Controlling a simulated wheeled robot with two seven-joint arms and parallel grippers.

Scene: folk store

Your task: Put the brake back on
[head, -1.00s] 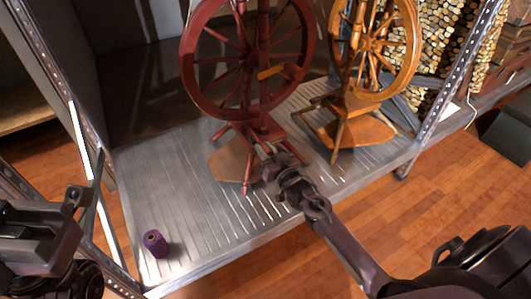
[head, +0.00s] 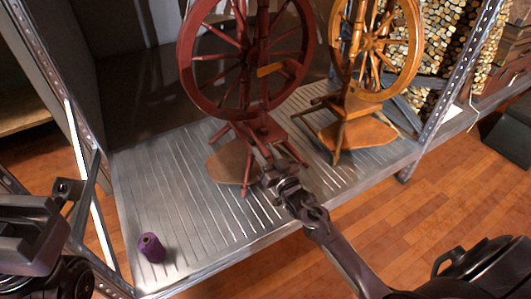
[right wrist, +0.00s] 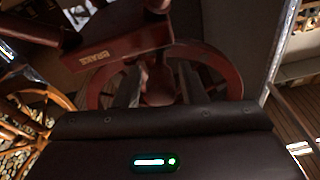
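A dark red spinning wheel (head: 247,100) stands on the metal shelf, and it also shows upside down in the right wrist view (right wrist: 215,72). A dark red wooden bar lettered BRAKE (right wrist: 118,45) is at the upper left of the right wrist view. My right gripper (head: 266,162) is low at the front of the red wheel, by its legs. In the right wrist view its two fingers (right wrist: 162,88) stand apart, with part of the wheel showing beyond the gap; I see nothing held. My left gripper (head: 68,190) is at the left edge, away from the wheel; its fingers are unclear.
A lighter orange-brown spinning wheel (head: 370,60) stands close on the right of the red one. A purple thread spool (head: 151,248) stands on the shelf's (head: 190,225) front left. Perforated metal posts (head: 455,80) flank the shelf.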

